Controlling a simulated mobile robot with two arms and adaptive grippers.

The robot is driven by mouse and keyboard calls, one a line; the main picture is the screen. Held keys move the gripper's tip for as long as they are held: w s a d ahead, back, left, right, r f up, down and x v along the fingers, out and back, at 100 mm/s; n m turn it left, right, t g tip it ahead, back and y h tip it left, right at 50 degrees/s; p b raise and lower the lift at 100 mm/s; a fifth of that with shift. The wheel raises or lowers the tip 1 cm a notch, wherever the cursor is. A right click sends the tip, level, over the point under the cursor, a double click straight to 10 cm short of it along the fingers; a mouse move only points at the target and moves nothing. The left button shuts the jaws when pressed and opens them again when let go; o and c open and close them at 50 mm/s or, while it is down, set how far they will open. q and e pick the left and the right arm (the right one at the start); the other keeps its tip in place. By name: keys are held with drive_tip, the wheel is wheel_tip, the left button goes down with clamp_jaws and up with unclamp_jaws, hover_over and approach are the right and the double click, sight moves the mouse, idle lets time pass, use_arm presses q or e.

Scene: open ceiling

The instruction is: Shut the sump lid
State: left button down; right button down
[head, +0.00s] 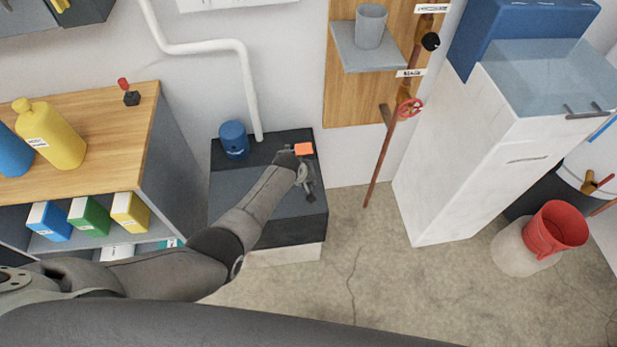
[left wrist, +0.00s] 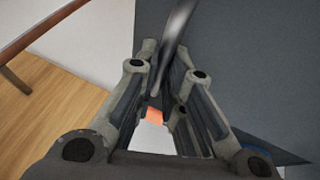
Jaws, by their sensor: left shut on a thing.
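The sump is a low black box (head: 290,236) on a pale base, standing against the wall in the head view. Its lid (head: 240,186) is a dark grey panel over the top; the arm hides part of it, and I cannot tell if a gap is left under it. The lid also fills much of the left wrist view (left wrist: 265,65). My left gripper (head: 304,176) is at the lid's right side, its fingers shut around a grey metal handle (left wrist: 175,30). A small orange piece (head: 303,149) shows just beyond the gripper. My right gripper is not in view.
A blue cylinder (head: 233,140) stands at the sump's back left, beside a white pipe (head: 249,85). A shelf unit (head: 180,165) is close on the left. Concrete floor (head: 350,260) is clear in front.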

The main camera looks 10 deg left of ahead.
use_arm(q)
drive_tip(key=shift+d, duration=0.55)
drive_tip(key=shift+f, duration=0.15)
drive_tip(key=c, duration=1.9)
unclamp_jaws()
drive_tip(key=shift+d, duration=0.1)
drive_tip(key=o, duration=0.4)
drive_tip(key=shift+w+d+f, duration=0.15)
drive_tip(key=shift+w+f, duration=0.05)
drive_tip(key=shift+f, duration=0.1)
drive_tip(key=shift+s+a+r, duration=0.1)
drive_tip(key=shift+a, duration=0.2)
drive_tip(key=shift+s+a+r, duration=0.2)
drive_tip(key=shift+s+r, duration=0.15)
drive_tip(key=shift+r, duration=0.25)
drive_tip(key=shift+v, duration=5.3)
drive_tip(key=shift+d+f, duration=0.1)
